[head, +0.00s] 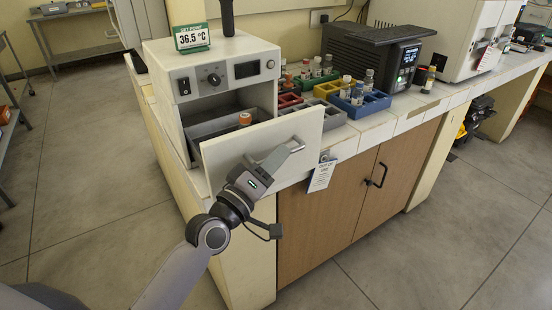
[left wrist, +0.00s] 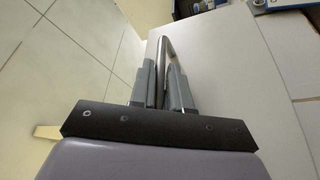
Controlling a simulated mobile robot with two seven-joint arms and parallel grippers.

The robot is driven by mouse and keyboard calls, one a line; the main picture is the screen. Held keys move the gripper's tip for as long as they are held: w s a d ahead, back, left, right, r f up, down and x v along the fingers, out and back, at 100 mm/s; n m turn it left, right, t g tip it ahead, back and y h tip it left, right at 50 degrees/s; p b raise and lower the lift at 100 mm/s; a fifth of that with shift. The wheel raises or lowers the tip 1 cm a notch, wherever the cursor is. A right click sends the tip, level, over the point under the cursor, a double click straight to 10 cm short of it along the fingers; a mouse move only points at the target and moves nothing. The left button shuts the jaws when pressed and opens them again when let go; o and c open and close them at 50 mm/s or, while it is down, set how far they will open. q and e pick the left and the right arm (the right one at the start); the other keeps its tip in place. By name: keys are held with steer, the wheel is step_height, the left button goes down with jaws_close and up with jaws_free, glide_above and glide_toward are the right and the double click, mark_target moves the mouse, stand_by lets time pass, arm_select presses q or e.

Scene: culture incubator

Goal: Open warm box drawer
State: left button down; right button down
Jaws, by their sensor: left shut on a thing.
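The warm box (head: 214,75) is a white unit on the bench with a knob, a small display and a sign reading 36.5 °C on top. Its drawer (head: 240,152) is pulled part way out, with a white front and a grey tray behind it. An orange-capped bottle (head: 245,119) stands in the tray. My left gripper (head: 256,172) is at the drawer front, shut on the metal bar handle (head: 282,158). In the left wrist view the fingers close around the handle (left wrist: 164,57) beside the white drawer front (left wrist: 215,70). My right gripper is in neither view.
Coloured racks with vials, such as a blue rack (head: 362,103), stand on the bench right of the drawer. A black device (head: 375,55) is behind them. A tag (head: 322,175) hangs at the bench edge above wooden cabinet doors (head: 330,215). The floor in front is clear.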

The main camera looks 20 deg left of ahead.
arm_select(q)
steer(key=c, duration=1.2)
jaws_free()
steer(key=shift+o, duration=0.2)
steer(key=b+v, duration=0.1)
steer(key=v, duration=0.6)
steer(key=shift+s+a, duration=0.1)
steer(key=s+f+m+g+y, duration=0.1)
steer(key=s+f+m+g, duration=0.2)
steer(key=f, duration=0.6)
steer(key=s+f+m+g+y, duration=0.1)
steer(key=s+f+m+g, duration=0.2)
steer(key=s+f, duration=0.5)
steer(key=s+a+f+m+g+y, duration=0.1)
steer(key=s+f+m+g+y, duration=0.1)
steer(key=f, duration=0.8)
steer(key=s+m+g, duration=0.1)
steer(key=s+m, duration=0.1)
steer(key=s, duration=0.1)
steer(key=shift+s+m+p, duration=0.3)
steer(key=shift+s+p, duration=0.05)
steer(key=shift+s, duration=0.05)
